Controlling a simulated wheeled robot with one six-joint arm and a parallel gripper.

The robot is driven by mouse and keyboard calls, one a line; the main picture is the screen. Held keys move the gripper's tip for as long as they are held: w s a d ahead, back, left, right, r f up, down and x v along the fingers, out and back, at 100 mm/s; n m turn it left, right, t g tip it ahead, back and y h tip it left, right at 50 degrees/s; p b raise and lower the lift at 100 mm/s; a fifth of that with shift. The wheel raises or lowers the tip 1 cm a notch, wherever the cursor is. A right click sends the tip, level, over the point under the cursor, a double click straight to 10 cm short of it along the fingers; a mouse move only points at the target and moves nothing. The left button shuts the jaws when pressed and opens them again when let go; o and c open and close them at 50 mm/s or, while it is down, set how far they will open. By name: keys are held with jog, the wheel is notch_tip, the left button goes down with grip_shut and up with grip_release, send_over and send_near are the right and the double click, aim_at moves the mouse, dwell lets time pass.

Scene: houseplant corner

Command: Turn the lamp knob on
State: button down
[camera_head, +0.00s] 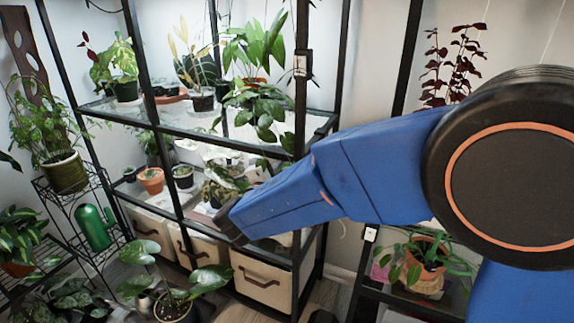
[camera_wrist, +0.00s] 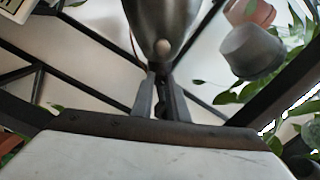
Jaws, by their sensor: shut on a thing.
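The lamp (camera_wrist: 150,18) is a grey metal body at the top middle of the wrist view. A small round pale knob (camera_wrist: 163,47) shows near its lower end. My gripper (camera_wrist: 160,78) reaches up to it from below, with its two grey fingers close together and shut at the knob. The exact contact is small and partly hidden by the fingers. In the head view my blue arm reaches left into the shelf, and the dark end of my gripper (camera_head: 231,224) is at the lower shelf level. I cannot make out the lamp or knob there.
A black-framed shelf (camera_head: 185,125) with potted plants surrounds the arm's end. Beige storage bins (camera_head: 262,280) stand below it. A potted plant (camera_head: 172,305) stands in front. A grey pot (camera_wrist: 250,52) hangs close on the right in the wrist view.

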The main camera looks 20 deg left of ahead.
jog(key=shift+m, duration=3.7)
jog(key=c, duration=1.7)
grip_release()
jog(key=shift+c, duration=0.2)
jog(key=shift+s, duration=0.15)
jog(key=s+a, duration=0.1)
jog(key=s, duration=1.6)
jog(key=shift+a+f, duration=0.2)
jog(key=shift+f, duration=0.05)
